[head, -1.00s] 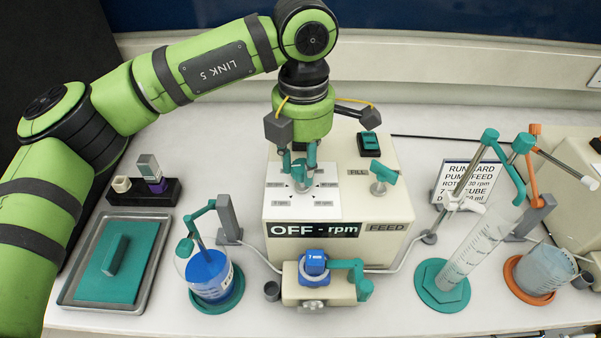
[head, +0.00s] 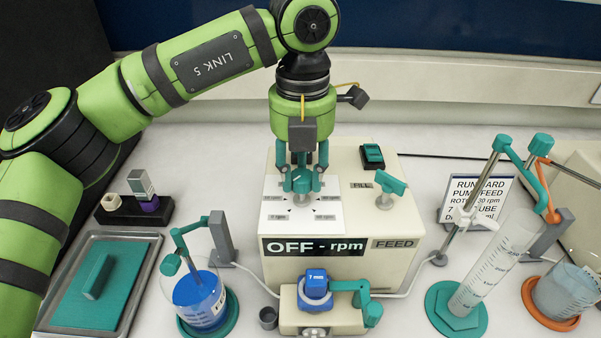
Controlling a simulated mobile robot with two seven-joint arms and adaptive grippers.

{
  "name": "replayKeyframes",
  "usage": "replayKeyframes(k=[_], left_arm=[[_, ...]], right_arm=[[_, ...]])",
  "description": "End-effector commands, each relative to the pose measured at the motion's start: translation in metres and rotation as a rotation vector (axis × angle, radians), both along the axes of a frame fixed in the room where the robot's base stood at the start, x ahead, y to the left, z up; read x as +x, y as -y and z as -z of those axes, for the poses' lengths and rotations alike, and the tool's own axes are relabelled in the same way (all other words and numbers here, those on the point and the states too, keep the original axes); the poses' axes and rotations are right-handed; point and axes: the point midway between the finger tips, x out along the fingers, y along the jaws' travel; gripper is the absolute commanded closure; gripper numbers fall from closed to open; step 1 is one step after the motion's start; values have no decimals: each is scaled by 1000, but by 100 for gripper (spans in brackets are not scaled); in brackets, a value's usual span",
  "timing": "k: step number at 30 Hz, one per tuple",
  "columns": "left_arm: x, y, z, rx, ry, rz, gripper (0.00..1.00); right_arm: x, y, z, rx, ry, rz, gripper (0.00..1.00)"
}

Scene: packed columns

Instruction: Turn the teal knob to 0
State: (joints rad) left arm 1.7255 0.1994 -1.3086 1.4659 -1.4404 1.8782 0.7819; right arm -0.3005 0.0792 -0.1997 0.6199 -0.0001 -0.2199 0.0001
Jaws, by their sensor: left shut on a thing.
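The teal knob (head: 302,184) sits on the white dial plate (head: 328,218) on top of the cream pump box (head: 370,220). My left gripper (head: 302,180) points straight down with its teal fingers shut on the knob from both sides. The fingers partly cover the knob, and I cannot read which mark it points to. Small rpm labels surround it on the plate. The display (head: 315,247) on the box front reads "OFF - rpm". My right gripper is not in view.
A teal lever (head: 392,185) and a teal rocker switch (head: 372,156) stand right of the dial. A blue-topped pump head (head: 316,284) is in front.

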Motion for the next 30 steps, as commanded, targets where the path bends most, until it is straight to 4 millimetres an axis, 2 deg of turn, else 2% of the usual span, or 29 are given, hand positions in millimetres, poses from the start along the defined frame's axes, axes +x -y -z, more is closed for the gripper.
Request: replayKeyframes(k=[14, 15, 16, 17, 26, 30], left_arm=[[3, 1, -2, -8, 12, -22, 97], [3, 1, -2, -8, 12, -22, 60], [3, 1, -2, -8, 12, -22, 48], [3, 1, -2, -8, 12, -22, 40], [2, 0, -2, -4, 7, -19, 40], [2, 0, -10, -4, 8, -19, 40]], right_arm=[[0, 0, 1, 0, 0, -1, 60], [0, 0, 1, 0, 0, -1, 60], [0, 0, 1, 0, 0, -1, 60], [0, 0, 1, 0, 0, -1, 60], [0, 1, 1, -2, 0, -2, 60], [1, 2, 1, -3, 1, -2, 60]])
